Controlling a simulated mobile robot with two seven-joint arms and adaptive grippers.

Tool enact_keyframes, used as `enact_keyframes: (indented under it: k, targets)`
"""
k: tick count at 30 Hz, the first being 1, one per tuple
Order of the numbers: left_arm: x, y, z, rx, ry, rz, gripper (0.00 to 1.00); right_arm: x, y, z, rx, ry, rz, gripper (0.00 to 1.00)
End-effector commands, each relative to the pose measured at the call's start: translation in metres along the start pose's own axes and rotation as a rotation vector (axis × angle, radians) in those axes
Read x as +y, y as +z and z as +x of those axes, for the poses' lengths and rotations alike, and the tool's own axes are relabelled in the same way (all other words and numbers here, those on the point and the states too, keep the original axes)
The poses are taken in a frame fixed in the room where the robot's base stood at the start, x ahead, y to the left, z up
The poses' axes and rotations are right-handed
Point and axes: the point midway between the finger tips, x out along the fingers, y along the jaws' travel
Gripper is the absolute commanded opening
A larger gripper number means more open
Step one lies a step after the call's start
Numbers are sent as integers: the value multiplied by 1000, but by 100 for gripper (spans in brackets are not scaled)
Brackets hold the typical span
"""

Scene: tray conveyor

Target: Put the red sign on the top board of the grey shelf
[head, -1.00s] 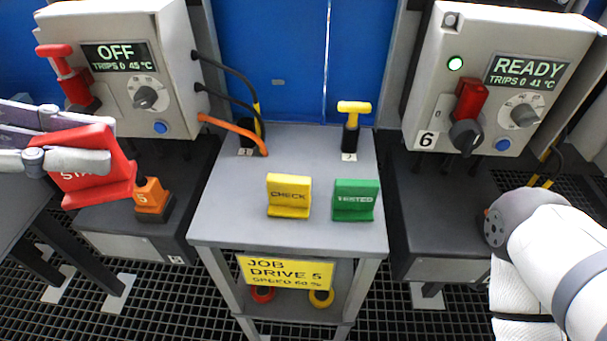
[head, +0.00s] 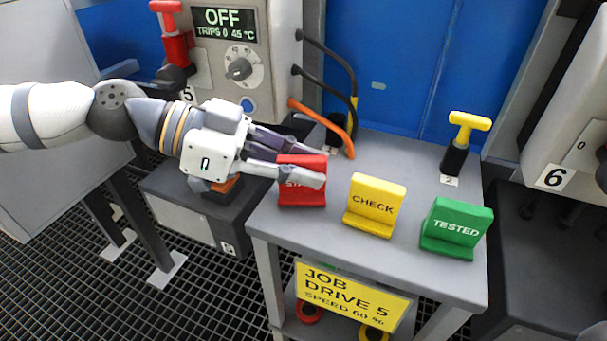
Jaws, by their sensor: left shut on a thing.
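The red sign (head: 302,193) is at the left end of the top board of the grey shelf (head: 390,145), left of the yellow CHECK sign (head: 375,206). My left gripper (head: 304,168) reaches in from the left and is shut on the red sign, its fingers covering part of the lettering. The sign is upright, and its foot appears to be on or just above the board; I cannot tell which. The green TESTED sign (head: 457,229) stands further right. My right gripper is out of view.
A yellow-handled key in a black holder (head: 461,142) stands at the board's back right. Dark cables and an orange cable (head: 325,116) hang at the back left. A yellow JOB card (head: 352,294) hangs on the shelf front. Drive cabinets flank the shelf.

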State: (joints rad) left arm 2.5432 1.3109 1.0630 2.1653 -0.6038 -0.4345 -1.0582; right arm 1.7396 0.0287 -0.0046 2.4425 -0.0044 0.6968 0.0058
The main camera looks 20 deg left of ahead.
Motion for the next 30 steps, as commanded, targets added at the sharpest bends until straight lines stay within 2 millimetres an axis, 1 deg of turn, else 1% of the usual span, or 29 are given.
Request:
enact_keyframes:
  k: [1,8,12,13,15,23,26,29,30]
  targets:
    - [0,4,2,1,0,-1,0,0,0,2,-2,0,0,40]
    - [0,3,1,2,-1,2,0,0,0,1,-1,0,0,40]
    - [0,7,3,1,-1,1,0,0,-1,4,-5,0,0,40]
    - [0,7,2,1,-1,2,20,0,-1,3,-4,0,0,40]
    - [0,6,2,1,-1,2,33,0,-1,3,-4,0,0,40]
    - [0,6,2,1,-1,2,33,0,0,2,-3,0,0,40]
    - [0,0,-1,2,-2,3,33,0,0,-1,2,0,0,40]
    - [-2,0,-19,3,-7,2,33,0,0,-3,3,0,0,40]
    - [-1,0,-28,4,-8,2,33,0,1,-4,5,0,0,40]
